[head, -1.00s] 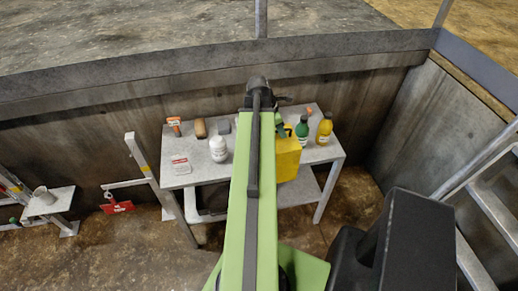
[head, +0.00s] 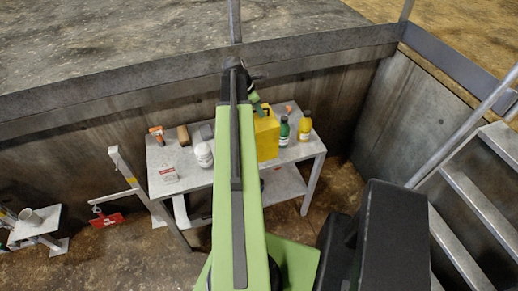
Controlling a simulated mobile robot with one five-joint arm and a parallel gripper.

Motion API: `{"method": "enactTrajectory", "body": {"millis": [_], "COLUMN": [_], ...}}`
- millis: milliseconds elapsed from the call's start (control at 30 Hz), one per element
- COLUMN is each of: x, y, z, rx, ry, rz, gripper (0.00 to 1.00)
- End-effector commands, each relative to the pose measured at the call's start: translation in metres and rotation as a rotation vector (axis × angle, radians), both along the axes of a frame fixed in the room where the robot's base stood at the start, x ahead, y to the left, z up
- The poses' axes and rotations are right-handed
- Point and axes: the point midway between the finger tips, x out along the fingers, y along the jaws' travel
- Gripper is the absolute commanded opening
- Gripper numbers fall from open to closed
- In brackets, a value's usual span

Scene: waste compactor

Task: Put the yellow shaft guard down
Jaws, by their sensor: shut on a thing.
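The yellow shaft guard (head: 267,138) is a boxy yellow piece at the right half of the grey table, just right of my arm. My gripper (head: 257,104) is at its top and shut on it; the arm hides part of the grip and the fingertips are hard to make out. The guard looks upright. I cannot tell whether its bottom touches the table top (head: 226,172) or hangs just above it.
A green bottle (head: 284,132) and a yellow bottle (head: 305,126) stand close to the guard's right. A white bottle (head: 204,155), a brown block (head: 183,136) and an orange-handled tool (head: 157,133) are on the left half. Metal stairs (head: 480,190) are at right.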

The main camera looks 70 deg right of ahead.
Motion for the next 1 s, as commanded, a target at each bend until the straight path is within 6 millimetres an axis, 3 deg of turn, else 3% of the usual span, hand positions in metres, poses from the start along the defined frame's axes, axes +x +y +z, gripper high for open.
{"method": "enactTrajectory", "body": {"millis": [33,100,367,567,800,1000], "x": [0.005,0.008,0.012,0.012,0.013,0.013], "y": [-0.013,-0.022,-0.032,-0.032,-0.031,-0.031], "z": [0.017,0.023,0.028,0.010,-0.034,-0.037], "rx": [0.000,0.000,0.001,0.001,0.000,0.001], "ry": [0.002,0.003,0.003,0.004,0.003,0.003], "rz": [-0.003,-0.005,-0.009,-0.008,-0.007,-0.007], "gripper": [0.00,0.00,0.00,0.00,0.00,0.00]}}
